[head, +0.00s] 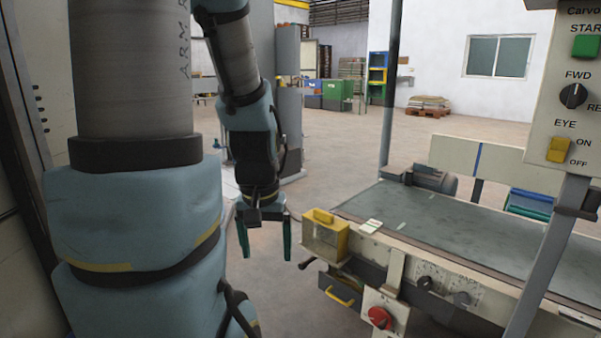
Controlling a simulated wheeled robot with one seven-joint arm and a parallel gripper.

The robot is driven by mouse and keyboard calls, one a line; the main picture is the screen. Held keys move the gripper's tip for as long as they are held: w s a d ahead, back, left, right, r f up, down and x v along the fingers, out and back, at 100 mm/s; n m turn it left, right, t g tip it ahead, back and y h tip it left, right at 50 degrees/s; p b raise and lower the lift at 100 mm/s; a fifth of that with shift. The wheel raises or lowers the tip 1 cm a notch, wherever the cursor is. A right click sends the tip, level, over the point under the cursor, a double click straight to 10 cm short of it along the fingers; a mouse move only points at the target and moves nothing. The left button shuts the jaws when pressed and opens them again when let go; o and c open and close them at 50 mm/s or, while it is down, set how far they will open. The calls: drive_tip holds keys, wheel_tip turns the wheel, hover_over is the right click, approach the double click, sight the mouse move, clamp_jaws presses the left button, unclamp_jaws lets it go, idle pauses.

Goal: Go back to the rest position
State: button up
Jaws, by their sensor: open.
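My gripper (265,236) hangs pointing down in the middle of the head view, left of the yellow box on the conveyor's near end. Its two green-tipped fingers are apart and nothing shows between them. It is clear of the conveyor, with floor behind it. My own arm fills the left side of the view and hides what lies behind it.
A conveyor (430,222) with a dark belt runs along the right. A yellow box (325,237), an open drawer (342,290) and a red knob (379,317) are at its near end. A control panel (575,85) hangs at upper right. Open floor (350,150) lies behind.

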wheel_tip(320, 180, up, 20)
drive_tip(key=p, duration=1.8)
drive_tip(key=shift+r, duration=0.25)
idle(0.5)
